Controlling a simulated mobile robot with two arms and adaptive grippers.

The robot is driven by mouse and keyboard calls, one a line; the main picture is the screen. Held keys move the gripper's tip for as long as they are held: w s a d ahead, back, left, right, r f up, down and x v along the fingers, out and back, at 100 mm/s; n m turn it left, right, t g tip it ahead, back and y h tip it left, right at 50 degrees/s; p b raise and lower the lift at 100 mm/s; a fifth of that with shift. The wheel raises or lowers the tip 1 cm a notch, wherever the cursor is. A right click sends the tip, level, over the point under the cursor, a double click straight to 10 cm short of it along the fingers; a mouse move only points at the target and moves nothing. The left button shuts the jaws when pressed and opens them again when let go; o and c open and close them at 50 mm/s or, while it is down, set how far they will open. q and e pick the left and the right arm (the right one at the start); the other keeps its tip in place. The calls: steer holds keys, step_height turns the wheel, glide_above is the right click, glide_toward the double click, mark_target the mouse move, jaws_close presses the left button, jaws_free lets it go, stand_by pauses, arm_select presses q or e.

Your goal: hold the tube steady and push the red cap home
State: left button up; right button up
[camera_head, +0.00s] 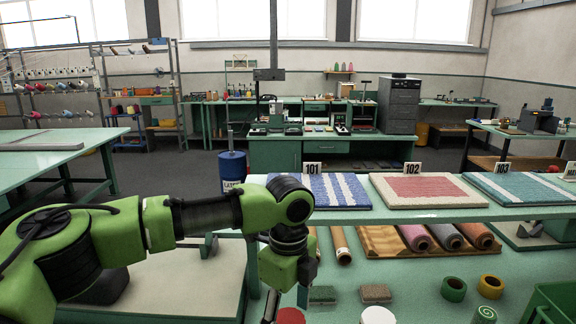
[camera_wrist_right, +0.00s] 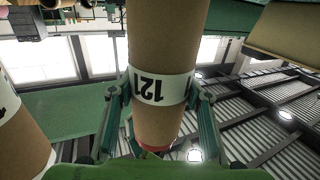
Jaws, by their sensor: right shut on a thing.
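In the right wrist view a brown cardboard tube (camera_wrist_right: 160,45) with a white label (camera_wrist_right: 160,89) reading 121 upside down runs down the middle. A red rim of the cap (camera_wrist_right: 157,149) shows at its lower end; I cannot tell how deep the cap sits. My right gripper (camera_wrist_right: 160,112) is shut on the tube, one finger on each side. In the head view my left gripper (camera_head: 287,304) points down over the near workbench, mostly cut off by the lower edge and my wrist; its opening is unclear. The right gripper is outside the head view.
A red round thing (camera_head: 291,316) and a white one (camera_head: 378,315) stand at the lower edge. A raised shelf (camera_head: 420,214) holds rug samples. Other brown tubes (camera_wrist_right: 20,135) flank the held one.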

mark_target(288, 320)
arm_select(q)
steer(key=c, duration=1.6)
steer(key=shift+r, duration=3)
steer(key=shift+c, duration=0.3)
steer(key=o, duration=0.8)
steer(key=c, duration=0.4)
steer(key=shift+r, duration=0.65)
steer(key=shift+f, duration=2.75)
